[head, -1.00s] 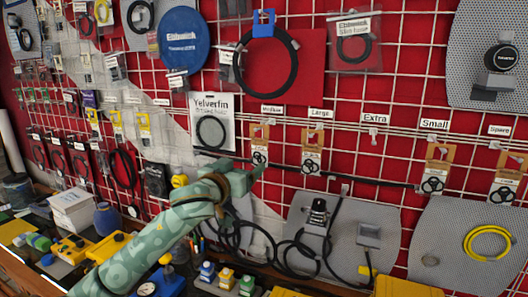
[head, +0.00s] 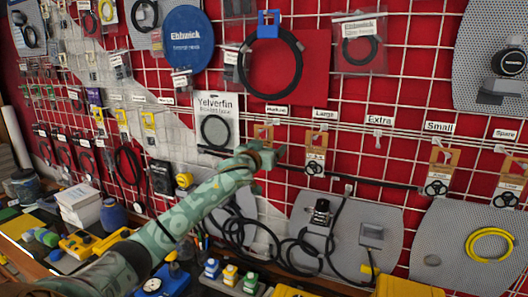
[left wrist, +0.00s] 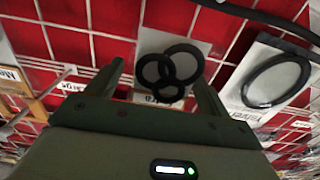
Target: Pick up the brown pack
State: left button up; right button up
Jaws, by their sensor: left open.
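Brown card packs with black rings hang on the red wall grid. One hangs under the "Medium" label (head: 275,110); its brown top (head: 264,132) shows, and my gripper hides its lower part. My left gripper (head: 268,154) is open in front of this pack. In the left wrist view, a pack's ring card (left wrist: 180,48) with three black rings shows between the open fingers (left wrist: 158,74). I cannot tell whether the fingers touch it. Similar brown packs hang under "Large" (head: 316,141), "Small" (head: 441,157) and "Spare" (head: 511,170). My right gripper is not in view.
A black hose ring (head: 271,91) hangs above, and a white Yelverfin pack (head: 214,104) hangs to the left. Cables hang lower, above the bench. The hook under "Extra" (head: 378,133) is empty.

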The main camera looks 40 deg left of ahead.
pick_arm(q)
jog(key=shift+s, duration=0.1)
jog(key=shift+c, duration=0.9)
jog(key=c, duration=0.9)
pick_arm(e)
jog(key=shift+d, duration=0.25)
pick_arm(q)
jog(key=shift+r, duration=0.15)
jog(key=shift+r, duration=0.7)
jog(key=b+v, duration=0.2)
jog(key=v, duration=1.6)
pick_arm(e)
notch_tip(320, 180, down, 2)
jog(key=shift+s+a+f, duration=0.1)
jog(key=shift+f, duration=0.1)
